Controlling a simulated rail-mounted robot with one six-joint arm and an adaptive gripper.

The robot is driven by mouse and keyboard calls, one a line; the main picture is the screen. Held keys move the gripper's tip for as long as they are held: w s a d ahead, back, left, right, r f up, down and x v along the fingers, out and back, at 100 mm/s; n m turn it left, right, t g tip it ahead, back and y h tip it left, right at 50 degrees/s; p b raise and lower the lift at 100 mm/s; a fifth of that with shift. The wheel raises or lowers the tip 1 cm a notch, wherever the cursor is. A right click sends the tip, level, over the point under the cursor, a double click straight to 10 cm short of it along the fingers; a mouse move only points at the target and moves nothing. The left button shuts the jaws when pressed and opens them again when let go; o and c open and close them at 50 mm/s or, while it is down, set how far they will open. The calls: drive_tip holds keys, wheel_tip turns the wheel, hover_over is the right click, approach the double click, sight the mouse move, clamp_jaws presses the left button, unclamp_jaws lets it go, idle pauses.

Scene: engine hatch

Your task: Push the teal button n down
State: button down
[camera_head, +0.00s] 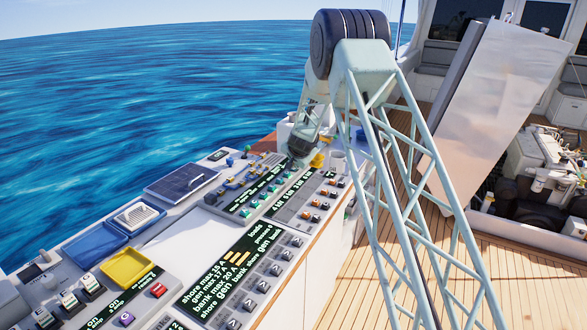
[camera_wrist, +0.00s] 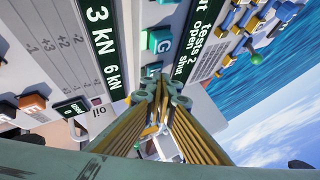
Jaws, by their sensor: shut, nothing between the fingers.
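A row of teal buttons (camera_head: 254,204) runs along the dark label strip on the console in the head view. Their letters are too small to read there. In the wrist view one teal button (camera_wrist: 160,39) shows a pale letter that looks like a G. Another teal patch (camera_wrist: 152,69) lies right behind my fingertips and is mostly hidden. I cannot tell which button is n. My gripper (camera_wrist: 165,88) is shut and empty, with its tips close over the panel beside that patch. I cannot tell whether they touch. In the head view my gripper (camera_head: 301,147) is at the panel's far end.
Orange and dark buttons (camera_head: 316,204) stand on the grey panel to the right of the teal row. Blue and yellow switches (camera_head: 233,182) stand to its left. A yellow tray (camera_head: 126,267) and a blue tray (camera_head: 95,246) sit nearer. An open hatch lid (camera_head: 490,95) rises at right.

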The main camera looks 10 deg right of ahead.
drive_tip(key=shift+r, duration=0.2)
drive_tip(key=shift+r+p, duration=1)
drive_tip(key=shift+p, duration=0.15)
drive_tip(key=shift+r+p, duration=2.4)
drive_tip(key=shift+r, duration=0.1)
drive_tip(key=shift+r, duration=0.15)
wheel_tip(320, 180, up, 7)
drive_tip(key=p, duration=0.6)
drive_tip(key=shift+f+p, duration=0.2)
drive_tip(key=shift+p, duration=0.15)
